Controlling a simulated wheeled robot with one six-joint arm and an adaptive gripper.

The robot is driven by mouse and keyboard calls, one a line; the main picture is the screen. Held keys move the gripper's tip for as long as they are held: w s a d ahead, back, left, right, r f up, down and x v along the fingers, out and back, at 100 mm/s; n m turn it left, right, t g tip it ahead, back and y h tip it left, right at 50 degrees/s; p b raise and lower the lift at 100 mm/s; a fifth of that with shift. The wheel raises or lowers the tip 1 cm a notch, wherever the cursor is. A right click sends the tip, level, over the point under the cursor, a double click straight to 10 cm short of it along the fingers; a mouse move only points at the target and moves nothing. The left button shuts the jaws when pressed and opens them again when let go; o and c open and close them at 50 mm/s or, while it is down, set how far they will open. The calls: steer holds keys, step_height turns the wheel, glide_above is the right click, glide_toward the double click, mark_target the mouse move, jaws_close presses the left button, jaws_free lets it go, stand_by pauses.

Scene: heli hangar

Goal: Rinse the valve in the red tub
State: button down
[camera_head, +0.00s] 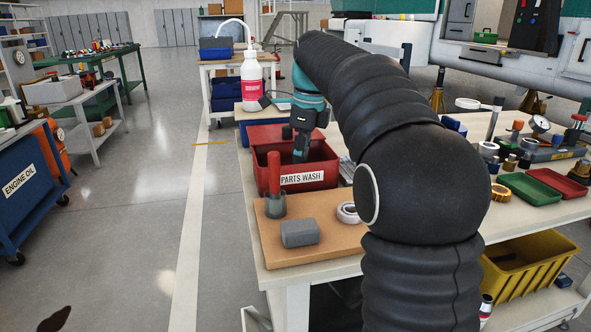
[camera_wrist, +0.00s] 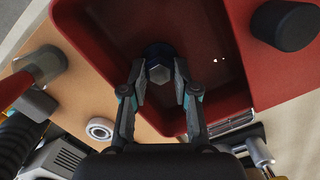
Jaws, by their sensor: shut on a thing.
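The red tub (camera_head: 308,180), labelled PARTS WASH, stands on the workbench; its rim and inner wall fill much of the wrist view (camera_wrist: 95,50). My gripper (camera_head: 300,158) reaches down into the tub from above. In the wrist view my gripper (camera_wrist: 160,82) has its two fingers on either side of the valve (camera_wrist: 159,68), a small piece with a grey hexagonal top and a dark blue round part. The fingers are shut on it. The valve is over or in the dark, glossy inside of the tub; I cannot tell how deep. The tub wall hides the fingertips in the head view.
In front of the tub, a brown board (camera_head: 330,243) bears a grey block (camera_head: 299,233), a red-handled brush in a cup (camera_head: 274,190) and a white ring (camera_head: 348,212). A white bottle (camera_head: 251,82) stands behind. Trays and parts crowd the bench's right.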

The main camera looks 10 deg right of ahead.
steer(key=shift+a+p, duration=0.35)
steer(key=shift+p, duration=0.05)
steer(key=shift+d+p, duration=0.35)
stand_by(0.7)
steer(key=shift+r, duration=0.15)
step_height(320, 180, up, 3)
steer(key=p, duration=0.3)
steer(key=shift+r, duration=2.65)
stand_by(0.5)
steer(key=shift+r, duration=2)
